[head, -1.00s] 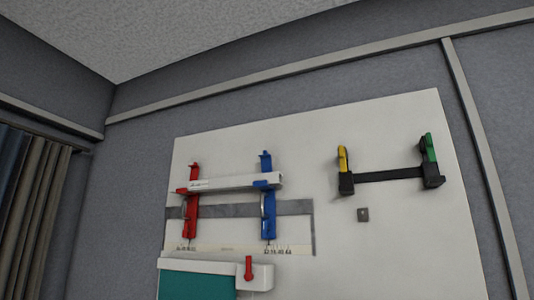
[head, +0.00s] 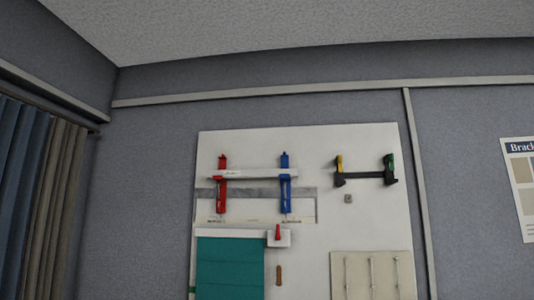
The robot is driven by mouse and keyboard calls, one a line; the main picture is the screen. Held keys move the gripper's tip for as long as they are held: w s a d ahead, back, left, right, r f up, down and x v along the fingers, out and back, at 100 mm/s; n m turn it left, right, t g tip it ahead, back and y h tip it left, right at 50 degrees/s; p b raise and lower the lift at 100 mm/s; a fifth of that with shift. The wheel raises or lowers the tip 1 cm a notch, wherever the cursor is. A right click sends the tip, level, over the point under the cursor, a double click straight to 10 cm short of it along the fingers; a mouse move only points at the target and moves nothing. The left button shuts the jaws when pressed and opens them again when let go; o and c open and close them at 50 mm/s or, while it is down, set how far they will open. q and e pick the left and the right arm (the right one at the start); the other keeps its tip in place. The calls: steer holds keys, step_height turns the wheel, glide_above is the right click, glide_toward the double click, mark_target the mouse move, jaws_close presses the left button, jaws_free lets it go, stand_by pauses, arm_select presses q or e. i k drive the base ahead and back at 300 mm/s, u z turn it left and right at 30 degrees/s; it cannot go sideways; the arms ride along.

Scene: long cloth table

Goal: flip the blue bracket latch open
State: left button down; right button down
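The blue bracket (head: 286,197) is mounted upright on a white wall board, right of a similar red bracket (head: 222,197). A white horizontal bar (head: 252,174) runs across both brackets. The blue bracket's upper tip points up above the bar. The latch is too small in this view to tell whether it is open or closed. Neither of my grippers is in view.
The white board (head: 375,220) also carries a black bar (head: 362,177) with yellow and green ends, a teal panel (head: 230,262) and a beige panel (head: 372,277). A curtain (head: 40,190) hangs at left. A poster (head: 522,190) is at right.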

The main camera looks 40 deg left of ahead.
mark_target(285, 158)
steer(key=u, duration=0.9)
